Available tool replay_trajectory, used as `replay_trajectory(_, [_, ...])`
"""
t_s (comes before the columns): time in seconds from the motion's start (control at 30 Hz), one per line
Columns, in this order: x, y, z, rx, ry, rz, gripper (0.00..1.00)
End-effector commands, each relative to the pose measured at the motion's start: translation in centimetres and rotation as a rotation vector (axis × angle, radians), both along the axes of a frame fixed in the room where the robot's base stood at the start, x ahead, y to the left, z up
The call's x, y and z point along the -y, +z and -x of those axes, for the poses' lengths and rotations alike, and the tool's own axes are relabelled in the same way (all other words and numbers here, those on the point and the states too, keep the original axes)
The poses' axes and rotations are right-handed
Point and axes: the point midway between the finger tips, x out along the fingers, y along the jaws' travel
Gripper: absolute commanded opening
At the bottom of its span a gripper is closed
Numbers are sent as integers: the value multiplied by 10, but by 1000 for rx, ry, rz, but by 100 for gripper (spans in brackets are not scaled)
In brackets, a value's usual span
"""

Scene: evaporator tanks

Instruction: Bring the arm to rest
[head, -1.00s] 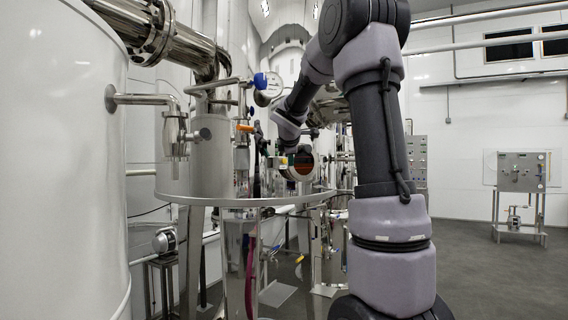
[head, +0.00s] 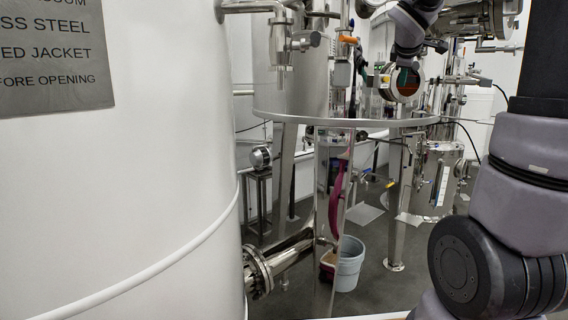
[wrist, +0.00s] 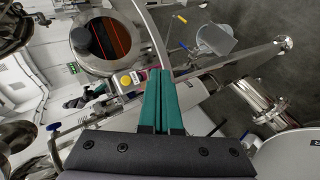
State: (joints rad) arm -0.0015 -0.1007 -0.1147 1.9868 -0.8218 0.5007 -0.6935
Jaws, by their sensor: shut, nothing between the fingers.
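My gripper (wrist: 161,98) shows in the wrist view with its two green fingers pressed together and nothing between them. It points at the tank equipment, near a round sight glass (wrist: 108,40) with an orange-brown window. In the head view my arm (head: 520,185) stands at the right, and one of its links (head: 412,25) shows at the top. The gripper itself is hard to make out there, close to the round sight glass (head: 403,82). Whether it touches anything cannot be told.
A large white tank (head: 150,200) fills the left. A steel ring (head: 300,121) circles the middle equipment on legs. A pale bucket (head: 349,265) stands on the floor below, by a flanged pipe (head: 258,272). Grey floor shows around the bucket.

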Motion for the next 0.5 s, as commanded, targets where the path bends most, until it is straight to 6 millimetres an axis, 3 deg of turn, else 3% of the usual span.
replay_trajectory(0.1, [-27, -6, 68, 43, -174, -305, 0])
replay_trajectory(0.3, [-86, -40, 181, 42, -494, -839, 0])
replay_trajectory(0.4, [-116, -57, 226, 14, -632, -1056, 0])
replay_trajectory(0.5, [-139, -71, 259, -22, -741, -1215, 0])
